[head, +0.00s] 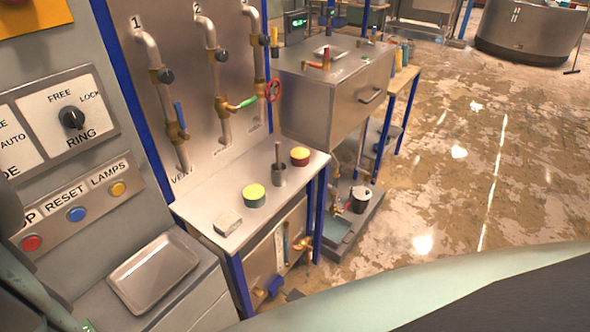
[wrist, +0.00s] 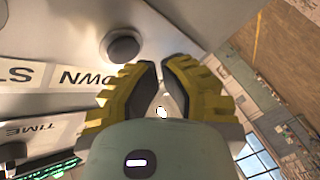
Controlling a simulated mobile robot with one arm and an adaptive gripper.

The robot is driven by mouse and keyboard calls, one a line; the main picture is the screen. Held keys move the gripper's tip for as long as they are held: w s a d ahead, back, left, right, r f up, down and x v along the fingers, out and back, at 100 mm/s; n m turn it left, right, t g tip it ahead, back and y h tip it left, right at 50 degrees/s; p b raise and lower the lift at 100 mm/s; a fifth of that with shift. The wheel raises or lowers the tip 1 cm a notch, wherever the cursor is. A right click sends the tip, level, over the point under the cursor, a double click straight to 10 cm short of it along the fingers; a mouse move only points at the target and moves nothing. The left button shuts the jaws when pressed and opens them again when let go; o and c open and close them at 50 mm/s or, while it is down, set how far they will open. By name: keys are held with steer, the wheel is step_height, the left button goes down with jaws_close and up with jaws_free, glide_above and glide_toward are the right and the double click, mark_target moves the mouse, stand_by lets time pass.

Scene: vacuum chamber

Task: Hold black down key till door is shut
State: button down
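The black down key (wrist: 122,47) is a round dark button on a pale panel in the wrist view. The word DOWN (wrist: 88,77) stands upside down beside it. My gripper (wrist: 160,63) has yellow ribbed fingers with dark inner pads. Its fingertips are drawn nearly together with nothing seen between them. They show just right of the key and below it in the picture; I cannot tell whether they touch it. The head view does not show the key or my fingertips. I cannot make out the door in either view.
In the head view, a panel with red (head: 32,243), blue (head: 77,214) and yellow (head: 118,189) buttons is at left, above a metal tray (head: 153,272). A bench (head: 225,205) with small items and pipework stands beyond. The floor (head: 500,170) at right is mostly clear.

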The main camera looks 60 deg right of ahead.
steer(key=shift+w, duration=0.15)
stand_by(0.5)
steer(key=shift+w, duration=0.3)
